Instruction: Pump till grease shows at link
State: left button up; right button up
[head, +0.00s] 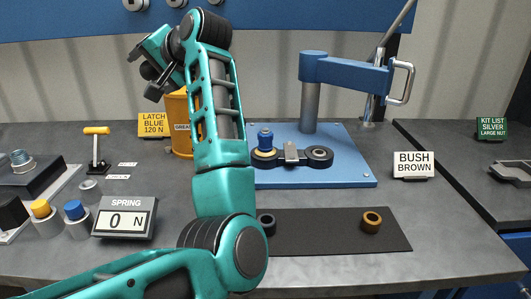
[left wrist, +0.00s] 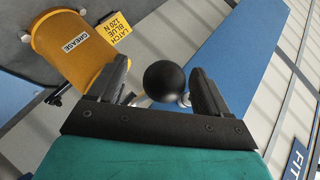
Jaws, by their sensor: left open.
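The yellow grease canister (head: 180,122) stands at the back of the bench, partly hidden by my left arm; it also shows in the left wrist view (left wrist: 72,48). My left gripper (head: 147,78) is raised above and beside it, with its jaws apart. In the left wrist view a black ball knob (left wrist: 165,81) shows between the two open fingers, and I cannot tell whether they touch it. The dark link (head: 291,156) lies on a blue board (head: 345,178), with a blue coupler (head: 265,140) at its left end and a black ring at its right. No grease is discernible there. My right gripper is not in view.
A dark mat (head: 335,240) with a brown bush (head: 371,220) lies in front. A spring display (head: 125,218) reading 0 N and blue and yellow capped pieces stand at left.

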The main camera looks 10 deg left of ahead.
pick_arm(q)
jog(key=b+v, duration=0.2)
jog(key=v, duration=0.5)
dwell(0.3)
